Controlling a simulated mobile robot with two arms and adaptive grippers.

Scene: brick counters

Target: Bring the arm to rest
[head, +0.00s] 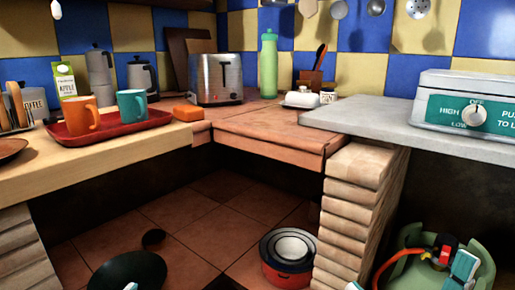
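Only the lowest edge of the head view shows what look like parts of my grippers. A small pale teal tip (130,286) at the bottom left seems to belong to my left gripper. A teal and white piece (355,287) at the bottom, right of centre, seems to belong to my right gripper. Most of both grippers and arms is cut off below the picture, so their opening is hidden. I see nothing held in either one.
A red tray (108,129) with an orange mug (80,117) and a teal mug (132,105) stands on the left counter. A toaster (216,79) stands in the corner. Below are pots (288,262) and a green gas cylinder (405,268). Open floor lies between the counters.

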